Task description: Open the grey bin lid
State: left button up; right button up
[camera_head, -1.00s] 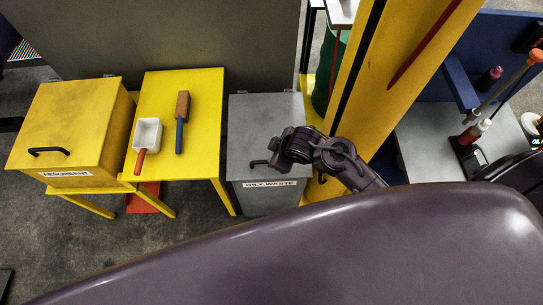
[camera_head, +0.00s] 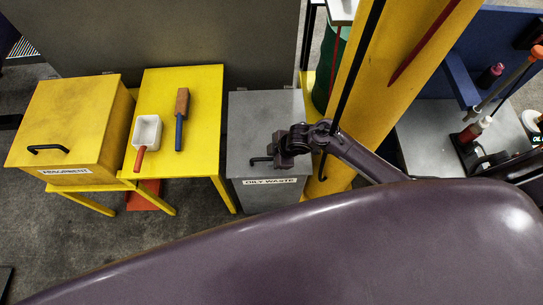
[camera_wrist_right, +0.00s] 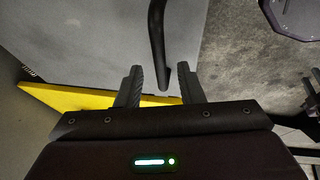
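The grey bin (camera_head: 262,115) with the "OILY WASTE" label stands right of the yellow table, its flat grey lid shut. A black bar handle (camera_head: 258,160) sits near the lid's front edge, partly hidden by my right gripper (camera_head: 280,155). In the right wrist view the lid (camera_wrist_right: 90,35) fills the upper left. The handle (camera_wrist_right: 157,45) runs down the middle, its near end in line with the gap between the open fingers of my right gripper (camera_wrist_right: 161,88). The fingers stand apart on either side with no visible grip on it. My left gripper is not in view.
Left of the bin, a yellow table (camera_head: 205,84) holds a white scoop (camera_head: 147,133) and a brush (camera_head: 181,110). A yellow "ABSORBENT" bin (camera_head: 70,115) stands further left. A yellow post (camera_head: 400,80) rises close right of the grey bin.

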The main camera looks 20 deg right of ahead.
jog(key=shift+w+a+f, duration=0.1)
jog(key=shift+f, duration=0.25)
grip_shut()
